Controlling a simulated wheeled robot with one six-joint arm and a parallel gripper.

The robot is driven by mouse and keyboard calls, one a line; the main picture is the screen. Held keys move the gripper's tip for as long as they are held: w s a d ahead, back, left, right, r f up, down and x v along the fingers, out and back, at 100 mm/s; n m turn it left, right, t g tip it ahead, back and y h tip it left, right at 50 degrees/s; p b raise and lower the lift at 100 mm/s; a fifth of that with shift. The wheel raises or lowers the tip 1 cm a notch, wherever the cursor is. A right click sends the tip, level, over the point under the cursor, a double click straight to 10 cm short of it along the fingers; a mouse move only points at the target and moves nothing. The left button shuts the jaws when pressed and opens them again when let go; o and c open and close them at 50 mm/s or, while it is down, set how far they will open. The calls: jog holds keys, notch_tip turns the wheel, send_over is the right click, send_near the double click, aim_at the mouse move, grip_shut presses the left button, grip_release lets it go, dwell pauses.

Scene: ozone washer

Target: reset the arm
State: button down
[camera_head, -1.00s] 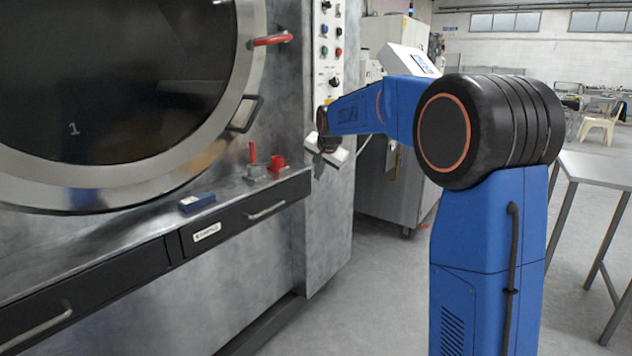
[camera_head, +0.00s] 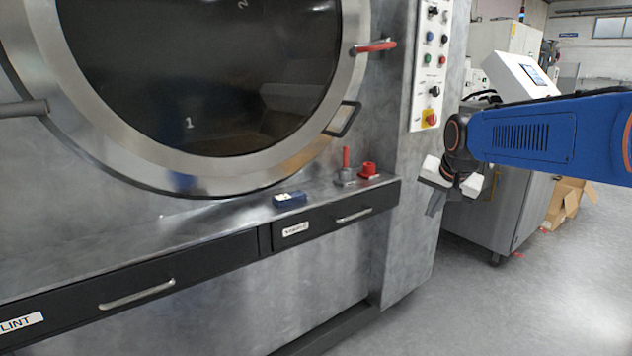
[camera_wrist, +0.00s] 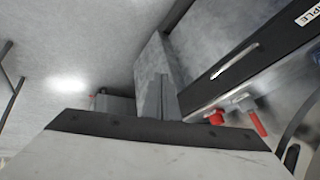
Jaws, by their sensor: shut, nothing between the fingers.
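My arm (camera_head: 545,135) is blue and reaches in from the right edge of the head view. In the wrist view the closed fingers (camera_wrist: 161,95) stick out past a dark-edged plate, over the floor and the washer's side.
The washer has a large round door (camera_head: 215,75) with a red handle (camera_head: 375,46). Its ledge holds a blue box (camera_head: 290,199), a red-handled lever (camera_head: 346,165) and a red knob (camera_head: 368,169). Two drawers sit below. A grey cabinet (camera_head: 500,215) stands behind my gripper. Floor at lower right is clear.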

jog(key=s+f+n, duration=0.3)
jog(key=s+f, duration=0.4)
jog(key=s, duration=0.9)
jog(key=s+a+f+n+g, duration=0.1)
jog(key=s+f+n, duration=0.2)
jog(key=s, duration=1.4)
notch_tip(320, 180, down, 4)
jog(key=shift+s+f+g, duration=0.1)
jog(key=shift+s+g, duration=0.15)
jog(key=shift+g, duration=0.05)
